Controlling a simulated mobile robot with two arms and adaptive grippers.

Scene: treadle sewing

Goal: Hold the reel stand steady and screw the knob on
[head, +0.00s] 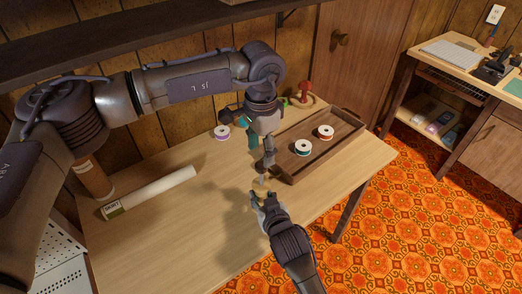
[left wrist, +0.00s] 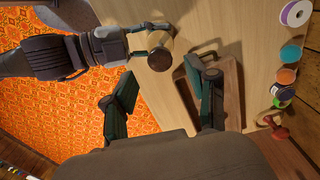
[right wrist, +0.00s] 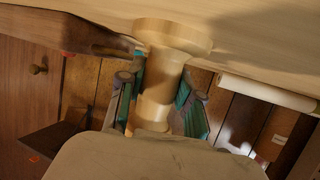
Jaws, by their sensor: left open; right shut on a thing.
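The reel stand (right wrist: 158,85), a pale wooden post with a wide round foot, stands on the table. My right gripper (right wrist: 157,95) is shut around its post; this gripper also shows in the head view (head: 261,198). In the left wrist view the stand (left wrist: 160,41) has a dark round face at its upper end; I cannot tell whether this is the knob or a shaded top. My left gripper (left wrist: 165,98) is open with nothing between its fingers, above the stand and apart from it. In the head view the left gripper (head: 268,160) points down and partly hides the stand.
A brown wooden tray (head: 338,147) with a teal-banded spool (head: 303,147) and a red-banded spool (head: 326,132) lies to the right. A purple spool (head: 222,132) and a red object (head: 304,91) stand behind. A pale roll (head: 150,192) lies left. The front table area is clear.

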